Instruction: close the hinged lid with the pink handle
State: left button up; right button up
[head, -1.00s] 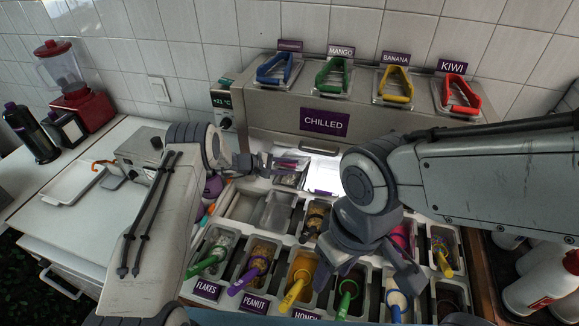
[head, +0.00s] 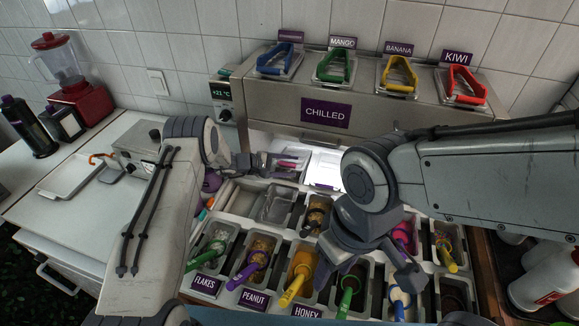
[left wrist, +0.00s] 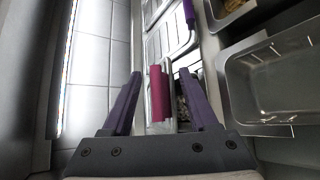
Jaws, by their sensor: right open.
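The pink handle (head: 288,163) is at the back of the topping unit, under the chilled cabinet. In the left wrist view the pink handle (left wrist: 159,93) is a short bar on a clear lid (left wrist: 158,127). I cannot tell the lid's exact angle. My left gripper (head: 268,162) is at the handle in the head view. In the left wrist view my left gripper (left wrist: 160,92) has its fingers apart, with the handle between them and gaps on both sides. My right gripper (head: 368,277) is open over the front topping bins and hides some of them.
The chilled cabinet (head: 281,103) stands behind, with coloured handles on top. Several bins with spoons fill the front, including the honey bin (head: 302,262). An empty metal bin (left wrist: 270,85) is beside my left gripper. The left counter (head: 92,215) has free room.

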pick_arm(q)
jog(key=b+v, duration=0.3)
jog(key=v, duration=0.7)
jog(key=shift+a, duration=0.2)
jog(key=shift+s, duration=0.1)
